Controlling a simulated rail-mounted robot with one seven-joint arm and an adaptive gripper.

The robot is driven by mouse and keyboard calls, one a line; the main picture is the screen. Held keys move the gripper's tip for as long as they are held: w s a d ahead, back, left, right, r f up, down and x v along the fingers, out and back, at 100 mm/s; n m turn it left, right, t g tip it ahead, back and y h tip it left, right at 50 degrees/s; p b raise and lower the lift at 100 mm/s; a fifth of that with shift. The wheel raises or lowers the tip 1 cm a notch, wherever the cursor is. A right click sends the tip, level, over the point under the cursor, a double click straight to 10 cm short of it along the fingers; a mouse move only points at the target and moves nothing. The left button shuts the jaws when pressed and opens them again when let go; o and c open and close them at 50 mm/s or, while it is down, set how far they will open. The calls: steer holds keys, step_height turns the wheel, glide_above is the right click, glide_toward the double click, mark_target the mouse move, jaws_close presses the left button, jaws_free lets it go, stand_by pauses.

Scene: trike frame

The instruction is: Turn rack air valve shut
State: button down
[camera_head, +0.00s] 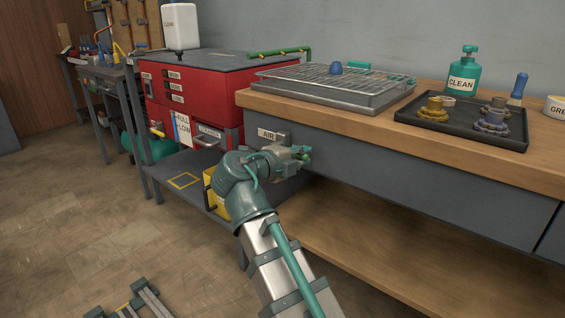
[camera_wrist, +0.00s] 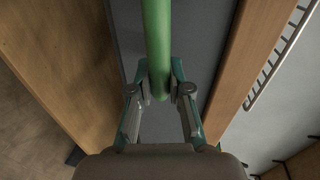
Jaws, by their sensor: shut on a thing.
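The AIR label (camera_head: 268,134) is on the grey front of the workbench, just left of my gripper (camera_head: 301,153). The air valve's green handle (camera_wrist: 157,45) runs down from the top of the wrist view, and its end lies between my fingertips (camera_wrist: 160,92). My gripper is shut on this handle, one finger on each side. In the head view only a small green bit of the handle (camera_head: 304,156) shows at the fingertips. The valve's body is mostly hidden behind my gripper.
The wooden workbench top (camera_head: 440,150) overhangs just above my gripper. On it are a wire rack on a grey tray (camera_head: 350,97), a black tray with metal parts (camera_head: 410,122) and a green CLEAN bottle (camera_head: 464,78). A red washer cabinet (camera_head: 205,85) stands left.

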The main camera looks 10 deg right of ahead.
steer(key=shift+f, duration=0.25)
stand_by(0.3)
steer(key=c, duration=1.1)
jaws_free()
steer(key=v, duration=1.2)
steer(key=shift+s+r, duration=0.1)
steer(key=shift+d, duration=0.1)
